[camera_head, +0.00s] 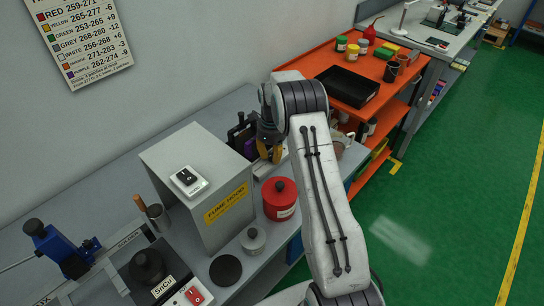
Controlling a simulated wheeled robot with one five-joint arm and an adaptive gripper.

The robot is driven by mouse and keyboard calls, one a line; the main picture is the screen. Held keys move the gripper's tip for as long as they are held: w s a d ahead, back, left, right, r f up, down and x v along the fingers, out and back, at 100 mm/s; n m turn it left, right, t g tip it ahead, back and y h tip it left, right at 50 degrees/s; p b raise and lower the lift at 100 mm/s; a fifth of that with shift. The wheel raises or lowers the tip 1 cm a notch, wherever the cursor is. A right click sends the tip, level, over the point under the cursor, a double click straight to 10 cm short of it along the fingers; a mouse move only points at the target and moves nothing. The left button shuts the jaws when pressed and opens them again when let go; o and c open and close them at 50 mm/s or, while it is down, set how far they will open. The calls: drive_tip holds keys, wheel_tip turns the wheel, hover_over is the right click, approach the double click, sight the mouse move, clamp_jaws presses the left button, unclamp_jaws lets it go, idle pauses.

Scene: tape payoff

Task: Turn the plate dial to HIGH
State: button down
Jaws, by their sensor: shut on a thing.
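My gripper (270,156) reaches down just right of the grey fume hood, with its yellow-and-black fingers pointing at the bench. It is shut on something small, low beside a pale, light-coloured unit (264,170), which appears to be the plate. The held thing seems to be the plate dial, but the fingers hide it. I cannot read the dial's marks or its setting. My white arm covers much of the area to the right of the gripper.
The grey fume hood (225,190) stands close left of my gripper. A red lidded can (280,200) stands in front. A dark rack (242,135) stands behind. A brownish pot (336,150) shows right of my arm. An orange cart (325,60) stands beyond. The green floor at right is clear.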

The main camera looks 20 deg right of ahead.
drive_tip(key=c, duration=1.3)
unclamp_jaws()
drive_tip(key=shift+r+n+p, duration=0.1)
drive_tip(key=shift+n+p, duration=0.2)
